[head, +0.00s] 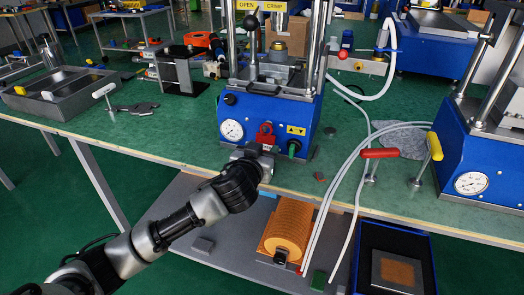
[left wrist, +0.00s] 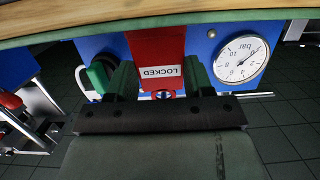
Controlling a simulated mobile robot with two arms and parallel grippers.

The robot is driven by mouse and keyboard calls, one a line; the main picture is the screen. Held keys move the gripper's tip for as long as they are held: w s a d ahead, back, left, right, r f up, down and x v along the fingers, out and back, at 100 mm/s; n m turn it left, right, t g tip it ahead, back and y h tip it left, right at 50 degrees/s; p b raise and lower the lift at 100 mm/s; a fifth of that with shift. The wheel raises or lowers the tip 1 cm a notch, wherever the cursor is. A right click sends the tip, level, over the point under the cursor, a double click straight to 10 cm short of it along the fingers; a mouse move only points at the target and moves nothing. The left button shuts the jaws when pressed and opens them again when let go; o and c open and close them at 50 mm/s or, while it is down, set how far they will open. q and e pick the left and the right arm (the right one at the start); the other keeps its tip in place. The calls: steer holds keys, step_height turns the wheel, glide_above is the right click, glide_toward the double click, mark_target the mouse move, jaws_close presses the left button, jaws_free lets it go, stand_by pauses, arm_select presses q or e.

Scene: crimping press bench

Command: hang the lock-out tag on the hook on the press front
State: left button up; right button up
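The red lock-out tag (left wrist: 156,45) carries a white label reading LOCKED, upside down in the left wrist view. It lies between the two fingers of my left gripper (left wrist: 160,78), which appear to meet its side edges. In the head view my left gripper (head: 265,150) is at the front of the middle blue press (head: 240,110), with the red tag (head: 265,132) at its fingertips. The hook cannot be made out behind the tag, so whether the tag is on it cannot be told. My right gripper is not in view.
A pressure gauge (head: 231,130) and a green knob (head: 293,147) flank the tag on the press front. Red and yellow clamp handles (head: 380,153) and a second blue press (head: 463,145) stand to the right. Hoses hang over the bench (head: 180,140) edge.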

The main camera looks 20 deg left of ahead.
arm_select(q)
steer(key=o, duration=0.5)
steer(key=shift+o, duration=0.2)
steer(key=shift+s, duration=0.1)
